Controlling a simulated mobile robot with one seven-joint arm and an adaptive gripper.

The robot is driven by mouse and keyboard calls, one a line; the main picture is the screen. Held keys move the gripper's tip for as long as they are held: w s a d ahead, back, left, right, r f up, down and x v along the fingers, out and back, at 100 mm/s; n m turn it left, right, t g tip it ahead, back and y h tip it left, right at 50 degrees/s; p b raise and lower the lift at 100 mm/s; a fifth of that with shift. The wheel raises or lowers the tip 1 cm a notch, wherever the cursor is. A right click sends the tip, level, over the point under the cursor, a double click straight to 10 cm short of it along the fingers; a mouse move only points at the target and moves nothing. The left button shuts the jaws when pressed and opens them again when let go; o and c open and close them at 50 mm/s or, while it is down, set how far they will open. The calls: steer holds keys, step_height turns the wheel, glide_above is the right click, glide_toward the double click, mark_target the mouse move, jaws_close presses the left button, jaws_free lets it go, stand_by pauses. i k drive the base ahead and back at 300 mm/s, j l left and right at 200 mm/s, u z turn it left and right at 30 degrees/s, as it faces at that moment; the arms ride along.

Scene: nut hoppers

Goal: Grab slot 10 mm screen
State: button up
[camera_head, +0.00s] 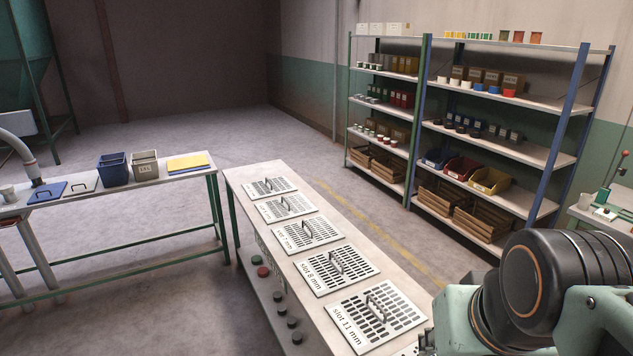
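Several pale metal screens with handles lie in a row on a long white bench (248,171). The nearest screen (408,311) is labelled "slot 11 mm". The one behind it (363,265) reads "slot 8 mm". The third screen (325,227) seems to read "slot 7 mm", but the print is small. The two farthest screens, the fourth (302,202) and the fifth (284,183), have labels too small to read. I cannot make out a "10 mm" label on any of them. My arm shows at the lower right, but my gripper is not in view.
A left table (140,183) holds a blue bin (113,170), a grey bin (145,167) and flat plates. Loaded shelves (520,190) stand behind at right. Floor between the tables is clear.

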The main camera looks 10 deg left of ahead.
mark_target(266, 188)
steer(key=j, duration=1.15)
steer(key=i+j, duration=0.1)
steer(key=j, duration=0.3)
steer(key=i+j, duration=0.1)
steer(key=j, duration=0.25)
steer(key=i+j, duration=0.25)
steer(key=i+j+z, duration=0.1)
steer(key=i+j, duration=0.15)
steer(key=j, duration=0.2)
steer(key=i+j, duration=0.6)
steer(key=i+j+z, duration=0.1)
steer(key=i+j, duration=0.5)
steer(key=j, duration=0.15)
steer(key=i+j, duration=0.55)
steer(key=j, duration=0.15)
